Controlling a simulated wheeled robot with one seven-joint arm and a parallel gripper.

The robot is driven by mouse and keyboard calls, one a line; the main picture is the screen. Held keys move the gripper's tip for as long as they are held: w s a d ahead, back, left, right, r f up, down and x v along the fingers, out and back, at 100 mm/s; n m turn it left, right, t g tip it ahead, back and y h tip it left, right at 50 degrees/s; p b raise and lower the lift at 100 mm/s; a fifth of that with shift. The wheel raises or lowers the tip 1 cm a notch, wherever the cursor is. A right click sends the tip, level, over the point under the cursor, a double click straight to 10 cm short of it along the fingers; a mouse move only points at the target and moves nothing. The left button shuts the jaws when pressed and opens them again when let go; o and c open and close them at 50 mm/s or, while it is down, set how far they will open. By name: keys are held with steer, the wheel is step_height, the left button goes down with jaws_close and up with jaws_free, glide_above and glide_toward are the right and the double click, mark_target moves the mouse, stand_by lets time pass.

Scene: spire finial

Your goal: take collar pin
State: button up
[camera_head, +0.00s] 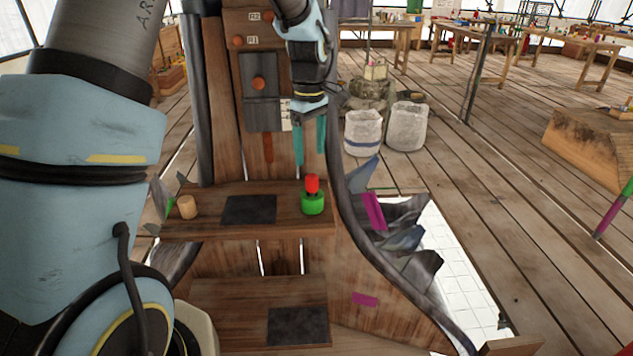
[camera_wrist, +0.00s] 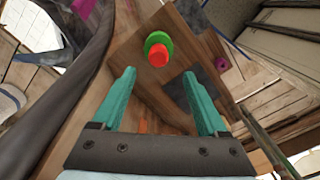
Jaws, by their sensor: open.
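A red peg (camera_head: 312,184), which looks like the collar pin, stands upright in a green round collar (camera_head: 313,204) at the right end of the wooden shelf. My gripper (camera_head: 310,157) is open and empty, pointing down just above the red peg. In the wrist view my gripper's teal fingers (camera_wrist: 159,73) are spread apart. The red peg (camera_wrist: 158,55) shows there just beyond the fingertips, roughly centred between them, with the green collar (camera_wrist: 158,39) behind it. Nothing touches the fingers.
The shelf (camera_head: 282,222) also bears a dark square patch (camera_head: 249,209) and a tan wooden cylinder (camera_head: 187,207) at its left end. A tall wooden panel with a dark box (camera_head: 260,90) rises behind. A curved dark rail (camera_head: 352,215) borders the shelf's right side. A lower shelf (camera_head: 235,300) lies below.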

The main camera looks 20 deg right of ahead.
mark_target(312, 176)
step_height(312, 176, down, 4)
steer(key=shift+r+p, duration=0.1)
steer(key=shift+p, duration=0.25)
steer(key=shift+s+d+f+p, duration=0.15)
steer(key=shift+f+p, duration=1.05)
steer(key=shift+f, duration=1.45)
steer(key=shift+c, duration=0.3)
jaws_close()
